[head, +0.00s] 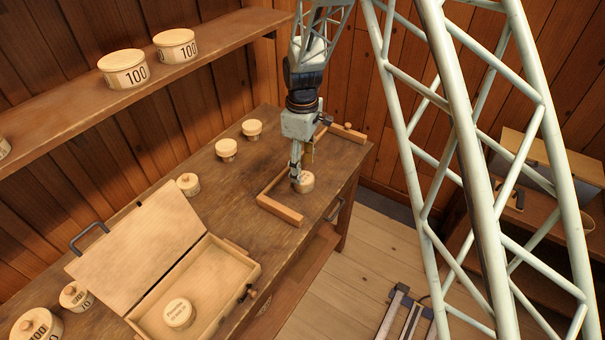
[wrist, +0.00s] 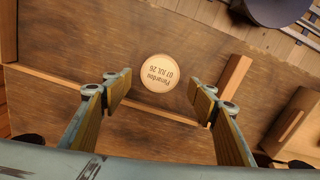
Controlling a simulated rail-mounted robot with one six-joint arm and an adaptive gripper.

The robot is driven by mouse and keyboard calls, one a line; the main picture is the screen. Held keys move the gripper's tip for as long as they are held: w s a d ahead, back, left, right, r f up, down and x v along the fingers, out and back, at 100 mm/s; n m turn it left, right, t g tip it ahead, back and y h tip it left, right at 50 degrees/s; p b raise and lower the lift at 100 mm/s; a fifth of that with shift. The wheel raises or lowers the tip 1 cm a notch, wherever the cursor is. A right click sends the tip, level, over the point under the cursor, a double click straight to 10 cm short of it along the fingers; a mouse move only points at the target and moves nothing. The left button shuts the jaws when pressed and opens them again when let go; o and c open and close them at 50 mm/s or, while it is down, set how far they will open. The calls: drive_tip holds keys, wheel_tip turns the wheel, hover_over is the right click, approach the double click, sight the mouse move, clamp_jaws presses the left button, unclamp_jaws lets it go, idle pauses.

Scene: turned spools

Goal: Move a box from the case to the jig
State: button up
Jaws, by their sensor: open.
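A round pale wooden box (head: 306,183) with a printed lid stands on the bench inside the jig (head: 280,208), an open wooden frame. My gripper (head: 297,180) is down at this box. In the wrist view the box's lid (wrist: 158,73) lies centred between and slightly beyond my open fingertips (wrist: 160,88), with a gap on both sides. A jig end block (wrist: 234,76) is close beside the right finger. The open case (head: 225,272) stands at the bench's near left, its lid tipped back. One similar round box (head: 179,313) is inside it.
Several other round boxes stand along the bench, including a small one (head: 188,184) and a pair behind the jig (head: 226,149). The shelf (head: 60,105) above the bench carries larger ones. The bench's front edge is close to the jig.

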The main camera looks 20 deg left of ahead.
sight(303, 177)
wheel_tip(303, 177, up, 6)
drive_tip(key=shift+f, duration=0.1)
idle(1.2)
